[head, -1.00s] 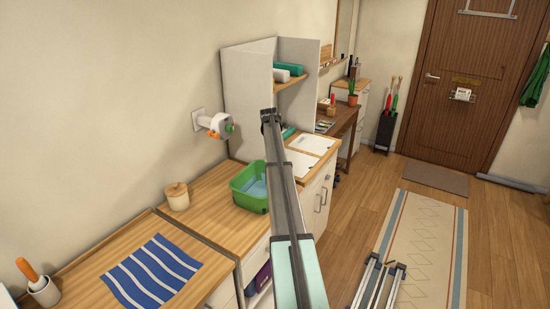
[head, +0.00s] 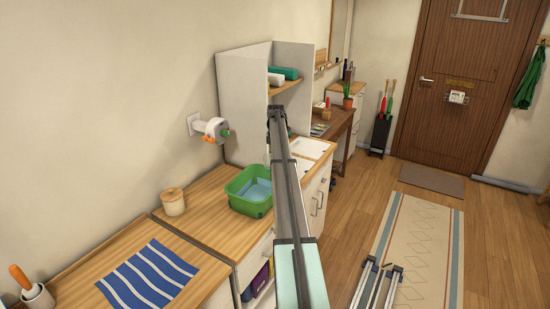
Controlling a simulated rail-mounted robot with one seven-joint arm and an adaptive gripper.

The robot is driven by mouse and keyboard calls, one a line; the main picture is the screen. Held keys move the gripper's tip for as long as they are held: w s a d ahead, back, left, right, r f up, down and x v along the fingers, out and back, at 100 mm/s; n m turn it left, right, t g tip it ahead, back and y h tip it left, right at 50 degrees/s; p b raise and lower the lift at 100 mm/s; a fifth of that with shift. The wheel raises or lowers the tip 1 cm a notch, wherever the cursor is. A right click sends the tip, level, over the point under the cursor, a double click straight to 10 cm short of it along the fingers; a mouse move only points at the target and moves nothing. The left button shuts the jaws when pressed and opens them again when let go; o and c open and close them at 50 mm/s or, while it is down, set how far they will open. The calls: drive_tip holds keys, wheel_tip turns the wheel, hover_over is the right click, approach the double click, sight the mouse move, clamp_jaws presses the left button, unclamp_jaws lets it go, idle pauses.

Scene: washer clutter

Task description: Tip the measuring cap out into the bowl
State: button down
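I do not make out a measuring cap in the head view. A green tub (head: 241,203) with something light blue inside stands on the wooden counter, left of my arm.
A lidded wooden jar (head: 173,203) stands left of the tub. A blue striped cloth (head: 150,275) lies on the nearer counter beside a pot with an orange-handled tool (head: 36,296). A white shelf unit (head: 243,97) rises behind. A pale rug (head: 415,245) covers the floor at right.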

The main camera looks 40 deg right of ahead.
drive_tip(key=shift+r, duration=2.5)
